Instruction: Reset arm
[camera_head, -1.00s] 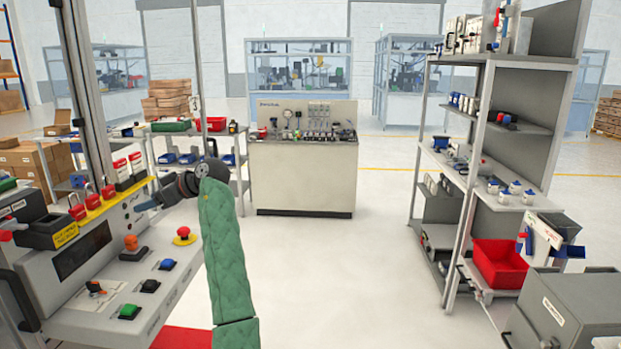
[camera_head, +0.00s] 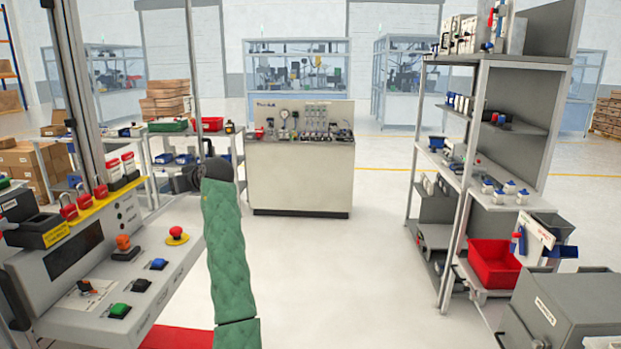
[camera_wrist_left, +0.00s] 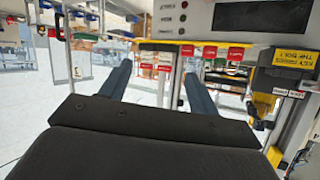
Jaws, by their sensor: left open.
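My left arm, in a green quilted sleeve (camera_head: 225,245), rises through the lower middle of the head view. Its dark wrist (camera_head: 210,172) is at the top, beside the right edge of the control station (camera_head: 75,255). The fingers are barely visible there. In the left wrist view my left gripper (camera_wrist_left: 160,88) has two blue-grey fingers spread wide apart, with nothing between them. The station's panel with red tags (camera_wrist_left: 208,52) lies beyond and to the right of the fingers. My right gripper is in neither view.
The station carries a red mushroom button (camera_head: 176,233), an orange knob (camera_head: 123,242) and red padlocks (camera_head: 68,207). A grey shelf (camera_head: 470,170) with a red bin (camera_head: 493,266) stands at the right. A workbench (camera_head: 300,180) stands ahead. The floor between is open.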

